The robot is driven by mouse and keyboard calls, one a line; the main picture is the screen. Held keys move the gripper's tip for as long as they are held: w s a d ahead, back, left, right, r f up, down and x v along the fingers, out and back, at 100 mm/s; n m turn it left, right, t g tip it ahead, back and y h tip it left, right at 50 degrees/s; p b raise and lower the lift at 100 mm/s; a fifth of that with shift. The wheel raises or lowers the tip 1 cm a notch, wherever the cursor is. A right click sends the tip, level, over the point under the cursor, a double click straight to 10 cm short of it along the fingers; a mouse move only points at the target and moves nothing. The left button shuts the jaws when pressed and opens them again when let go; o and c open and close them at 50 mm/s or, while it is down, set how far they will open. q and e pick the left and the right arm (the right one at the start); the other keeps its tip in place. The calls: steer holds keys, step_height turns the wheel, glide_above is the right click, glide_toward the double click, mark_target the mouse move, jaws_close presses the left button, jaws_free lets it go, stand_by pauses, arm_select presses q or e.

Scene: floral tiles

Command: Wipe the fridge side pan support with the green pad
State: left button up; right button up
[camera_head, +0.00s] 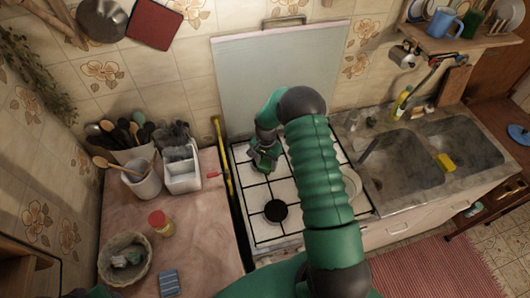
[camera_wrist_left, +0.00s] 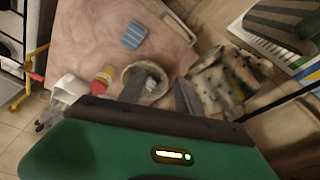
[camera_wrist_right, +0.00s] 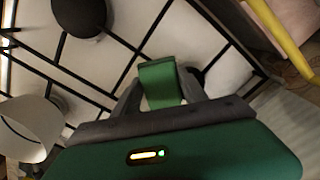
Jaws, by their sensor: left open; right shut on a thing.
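The green pad (camera_wrist_right: 160,84) is gripped between the fingers of my right gripper (camera_wrist_right: 162,92). In the head view my right gripper (camera_head: 264,160) is over the back left part of the white stove, low above the black pan supports (camera_head: 259,186). The bars also show in the right wrist view (camera_wrist_right: 128,68). I cannot tell whether the pad touches the bars. My arm hides part of the stove's right side. No fridge is in view. My left gripper (camera_wrist_left: 158,88) is open and empty, with a basket (camera_wrist_left: 147,84) beyond its fingers in the left wrist view.
The left counter (camera_head: 200,240) holds a utensil pot (camera_head: 143,180), white holder (camera_head: 183,172), red-capped jar (camera_head: 158,224), basket (camera_head: 124,258) and blue sponge (camera_head: 169,284). A yellow bar (camera_head: 221,150) stands at the stove's left edge. A pale panel (camera_head: 245,80) stands behind it. Sinks (camera_head: 400,160) are right.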

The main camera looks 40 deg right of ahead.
steer(key=r, duration=0.1)
steer(key=r+p, duration=0.1)
steer(key=r, duration=0.1)
steer(key=shift+s+a+r, duration=0.15)
steer(key=shift+s+a, duration=0.1)
steer(key=shift+a, duration=0.05)
steer(key=shift+w+a+r+p, duration=0.1)
steer(key=shift+w+r+p, duration=0.05)
steer(key=shift+r+p, duration=0.35)
steer(key=shift+w+a+r+p, duration=0.1)
steer(key=shift+r+p, duration=0.25)
steer(key=shift+r, duration=0.1)
steer(key=shift+d+r, duration=0.15)
steer(key=shift+s+d, duration=0.2)
steer(key=shift+d, duration=0.05)
arm_select(q)
steer(key=v, duration=0.3)
steer(key=shift+w+a+r, duration=0.15)
steer(key=shift+w+a, duration=0.05)
steer(key=shift+w+a, duration=0.1)
steer(key=shift+a, duration=0.15)
arm_select(e)
steer(key=shift+w+a, duration=0.15)
steer(key=shift+a, duration=0.1)
